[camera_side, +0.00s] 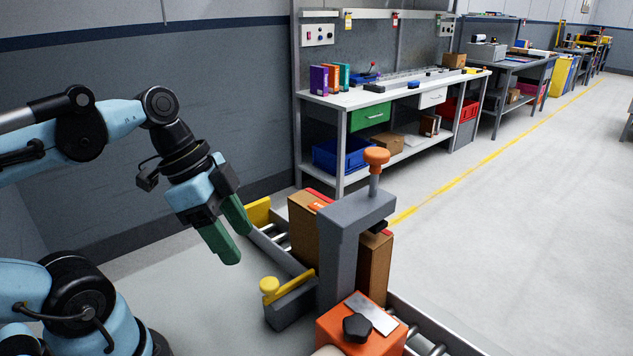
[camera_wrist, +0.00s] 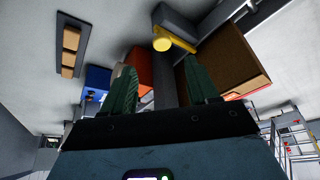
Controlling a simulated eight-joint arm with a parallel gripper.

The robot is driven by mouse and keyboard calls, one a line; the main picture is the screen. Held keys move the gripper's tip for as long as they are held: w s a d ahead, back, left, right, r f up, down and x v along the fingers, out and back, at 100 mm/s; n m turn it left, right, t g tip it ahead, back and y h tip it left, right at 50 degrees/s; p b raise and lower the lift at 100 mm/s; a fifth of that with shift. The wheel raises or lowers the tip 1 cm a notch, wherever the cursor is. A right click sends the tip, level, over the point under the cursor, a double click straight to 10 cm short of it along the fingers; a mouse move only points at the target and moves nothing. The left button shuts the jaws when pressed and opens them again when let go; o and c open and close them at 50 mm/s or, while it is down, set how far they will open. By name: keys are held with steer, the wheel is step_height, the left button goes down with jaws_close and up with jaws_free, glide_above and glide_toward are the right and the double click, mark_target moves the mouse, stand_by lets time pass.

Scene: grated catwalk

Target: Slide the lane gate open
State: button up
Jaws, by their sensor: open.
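The lane gate appears to be the yellow bar with a round yellow knob (camera_side: 269,285), on a grey block (camera_side: 289,305) at the near side of the roller conveyor. In the wrist view the yellow knob (camera_wrist: 162,44) shows beyond my fingertips, a little above the middle between them. My gripper (camera_side: 236,243) has green fingers that point down. It is open and empty, up and to the left of the knob in the side view, apart from it. In the wrist view my gripper (camera_wrist: 160,66) shows both fingers with a gap between.
Cardboard boxes (camera_side: 375,268) stand on the conveyor rollers (camera_side: 277,239). A grey post with an orange knob (camera_side: 376,156) rises beside them. An orange block (camera_side: 349,333) with a black knob stands in front. A workbench (camera_side: 400,90) is behind. The floor to the right is clear.

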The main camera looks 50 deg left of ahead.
steer(key=shift+v, duration=1.5)
stand_by(4.2)
steer(key=w+f+n+t+y, duration=0.3)
steer(key=w+f+n, duration=0.3)
steer(key=w+n, duration=0.3)
steer(key=shift+a+f+t, duration=0.25)
steer(key=shift+a+t, duration=0.05)
steer(key=shift+t, duration=0.2)
steer(key=shift+o, duration=0.2)
